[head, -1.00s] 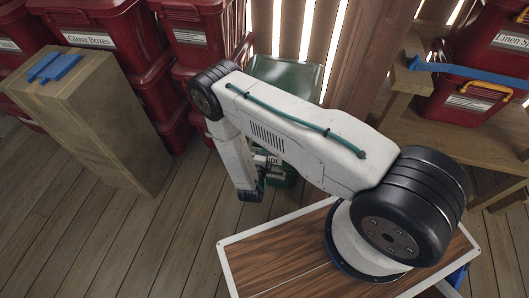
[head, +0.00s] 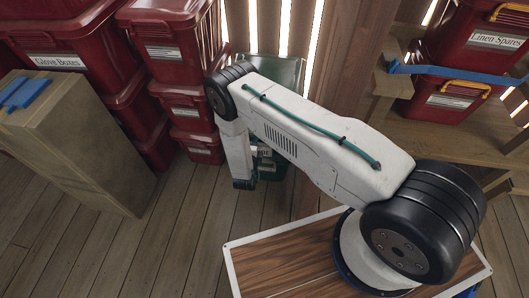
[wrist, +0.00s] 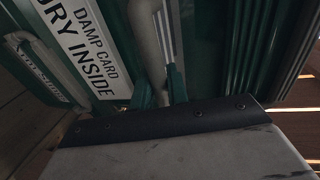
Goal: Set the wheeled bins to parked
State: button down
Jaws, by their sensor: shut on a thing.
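A green bin (head: 287,74) stands against the slatted wall in the head view, largely hidden behind my arm. Its lower body (head: 272,168) shows below the arm. In the wrist view the green bin (wrist: 215,50) fills the upper part, with a white label reading "DAMP CARD" and "DRY INSIDE". A pale bar-like handle (wrist: 147,45) runs down its front. My gripper (wrist: 162,92) is shut on this handle, its green fingertips to either side. The bin's wheels and any parking mark are not visible.
Red lidded bins (head: 163,52) are stacked left of the green bin. A tall tan box (head: 75,150) with blue pieces on top stands at the left. A wooden shelf (head: 440,135) with red bins is at the right. Plank floor (head: 180,235) is clear between the tan box and me.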

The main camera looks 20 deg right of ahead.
jog(key=r+x, duration=0.1)
jog(key=x, duration=0.7)
jog(key=shift+w+r, duration=0.4)
jog(key=shift+d, duration=0.1)
jog(key=c, duration=1.4)
grip_release()
jog(key=shift+d, duration=0.1)
jog(key=shift+f, duration=0.1)
jog(key=v, duration=0.8)
jog(key=shift+w, duration=0.1)
